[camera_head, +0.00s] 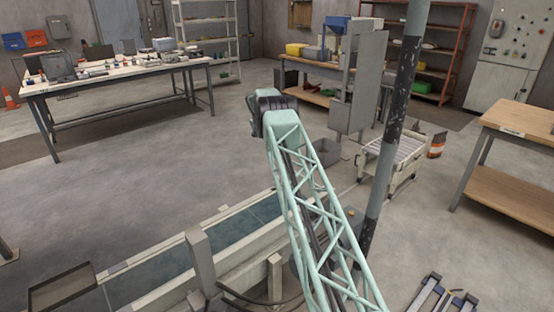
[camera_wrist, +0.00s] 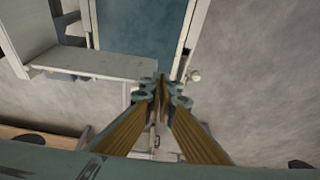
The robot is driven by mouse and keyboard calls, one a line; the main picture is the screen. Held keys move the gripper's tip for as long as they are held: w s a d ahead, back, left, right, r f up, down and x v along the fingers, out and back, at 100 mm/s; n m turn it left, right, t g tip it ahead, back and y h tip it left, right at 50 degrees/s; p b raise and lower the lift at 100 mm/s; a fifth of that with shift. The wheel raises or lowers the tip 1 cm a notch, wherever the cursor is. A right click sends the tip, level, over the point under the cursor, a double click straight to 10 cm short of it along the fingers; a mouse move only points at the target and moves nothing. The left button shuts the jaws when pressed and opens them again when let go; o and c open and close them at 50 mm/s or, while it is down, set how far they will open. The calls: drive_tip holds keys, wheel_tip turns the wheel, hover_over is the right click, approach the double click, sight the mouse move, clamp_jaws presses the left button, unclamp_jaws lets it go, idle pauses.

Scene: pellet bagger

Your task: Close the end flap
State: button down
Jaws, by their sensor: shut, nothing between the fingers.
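My gripper (camera_wrist: 160,84) shows in the wrist view with its fingertips together and nothing between them. Above the fingertips in that picture is a blue-grey belt (camera_wrist: 139,30) between pale rails. A pale flat panel (camera_wrist: 95,63) juts out from the left across the end of the belt, and its right end lies close to the fingertips. I cannot tell whether this panel is the end flap, or whether the fingers touch it. In the head view, my gripper is hidden behind my own arm.
In the head view, a long conveyor (camera_head: 250,222) runs beside my arm. A grey post (camera_head: 385,145) stands close to the right of the arm. A roller cart (camera_head: 394,160) and a wooden bench (camera_head: 515,125) stand further right. The floor on the left is open.

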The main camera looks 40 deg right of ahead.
drive_tip(key=w+p+v, duration=0.1)
drive_tip(key=v, duration=0.6)
idle(0.6)
